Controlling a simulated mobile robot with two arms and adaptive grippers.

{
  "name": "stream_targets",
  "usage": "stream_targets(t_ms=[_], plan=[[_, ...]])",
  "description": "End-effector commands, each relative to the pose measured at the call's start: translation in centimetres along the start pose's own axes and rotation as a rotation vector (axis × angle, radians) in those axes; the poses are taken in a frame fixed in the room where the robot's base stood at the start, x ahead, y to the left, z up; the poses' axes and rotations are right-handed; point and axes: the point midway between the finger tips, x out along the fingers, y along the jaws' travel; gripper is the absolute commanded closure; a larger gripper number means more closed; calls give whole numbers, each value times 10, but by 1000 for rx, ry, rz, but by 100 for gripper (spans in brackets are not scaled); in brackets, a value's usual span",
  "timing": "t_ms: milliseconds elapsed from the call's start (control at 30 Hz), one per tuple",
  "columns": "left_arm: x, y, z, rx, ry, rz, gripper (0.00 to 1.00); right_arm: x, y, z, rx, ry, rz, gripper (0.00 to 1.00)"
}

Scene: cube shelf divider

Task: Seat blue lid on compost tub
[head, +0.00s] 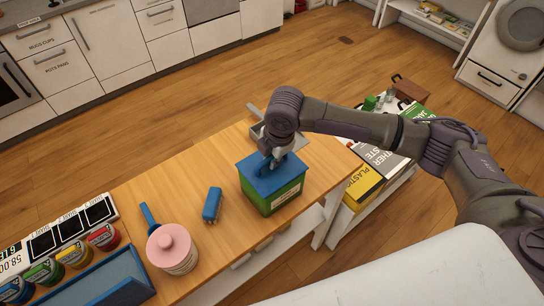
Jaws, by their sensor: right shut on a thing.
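The compost tub (275,198) is a green box with a pale label. It stands on the wooden shelf top near its front edge. The blue lid (257,180) lies over the tub's top, roughly in line with its rim. I cannot tell whether it is fully pressed down. My right gripper (270,167) reaches down from above and is shut on the middle of the lid, where the fingers hide what they grip. My left gripper is not in view.
A pink lidded canister (172,250), a blue block-like object (212,205) and a blue-handled tool (149,216) stand or lie left of the tub. A grey tray (259,133) is behind it. Yellow and white bins (362,186) stand to the right. The wood between is clear.

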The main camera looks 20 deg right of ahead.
Motion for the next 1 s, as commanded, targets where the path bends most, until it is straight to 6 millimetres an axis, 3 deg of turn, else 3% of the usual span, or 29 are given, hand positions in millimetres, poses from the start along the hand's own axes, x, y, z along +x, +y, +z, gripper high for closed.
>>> stream_targets(t_ms=[500, 533, 567, 967, 1000], plan=[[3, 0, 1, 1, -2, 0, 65, 8, -2, 0, 0, 0, -1, 100], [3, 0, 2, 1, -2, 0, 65, 8, -2, 0, 0, 0, 0, 83], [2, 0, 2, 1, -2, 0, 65, 8, -2, 0, 0, 0, 0, 78], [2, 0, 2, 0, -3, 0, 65, 8, -2, 0, 0, 0, 0, 78], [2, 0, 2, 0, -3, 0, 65, 8, -2, 0, 0, 0, 0, 74]])
